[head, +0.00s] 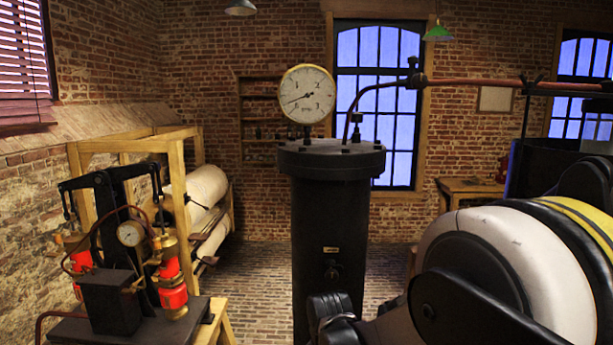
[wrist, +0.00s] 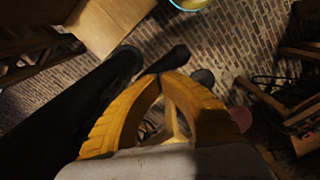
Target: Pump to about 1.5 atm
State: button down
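The pump (head: 112,300) stands at the lower left of the head view, with two red-and-brass cylinders, a black rocker lever on top and a small gauge (head: 130,233). A larger white dial gauge (head: 307,93) sits on a tall black cylinder (head: 332,225) in the middle. Its thin needle points to the lower left; its numbers are too small to read. My gripper (wrist: 163,82) shows in the wrist view as two yellow fingers with their tips close together. Dark rounded bars (wrist: 170,60) lie just beyond the tips. I cannot tell whether the fingers touch them.
A wooden rack with pale rolls (head: 207,187) stands behind the pump. A pipe (head: 475,83) runs right from the black cylinder's top. My arm fills the lower right. Brick floor (head: 265,265) is open between the rack and the cylinder.

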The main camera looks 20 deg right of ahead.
notch_tip(320, 180, down, 16)
jog(key=b, duration=1.5)
notch_tip(320, 180, up, 16)
jog(key=p, duration=1.1)
jog(key=shift+s+r+p, duration=0.1)
jog(key=shift+r+p, duration=0.05)
jog(key=shift+p, duration=0.15)
notch_tip(320, 180, down, 16)
jog(key=f+b, duration=0.1)
jog(key=b, duration=1.3)
notch_tip(320, 180, up, 17)
jog(key=p, duration=1.1)
